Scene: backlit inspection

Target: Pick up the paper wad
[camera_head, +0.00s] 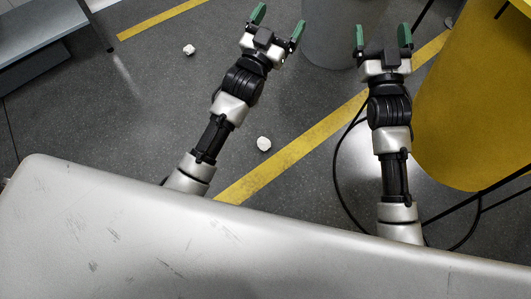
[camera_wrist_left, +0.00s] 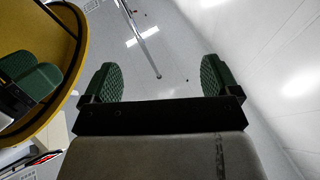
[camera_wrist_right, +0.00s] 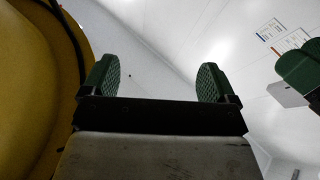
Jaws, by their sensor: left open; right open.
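Two crumpled white paper wads lie on the dark floor in the head view. One paper wad (camera_head: 264,143) is just right of my left forearm, near the yellow floor stripe. The other paper wad (camera_head: 189,49) is farther off, left of my left gripper. My left gripper (camera_head: 278,22) is open and empty, beyond both wads and apart from them. My right gripper (camera_head: 382,36) is open and empty, to the right of it. Open green fingers show with nothing between them in the left wrist view (camera_wrist_left: 160,78) and the right wrist view (camera_wrist_right: 157,78). Neither wrist view shows a wad clearly.
A big yellow round object (camera_head: 475,110) stands right of my right arm. A grey cylinder (camera_head: 340,30) stands between the grippers. A grey table (camera_head: 40,35) is at the upper left. Black cables (camera_head: 338,170) lie near my right arm. The floor around the wads is clear.

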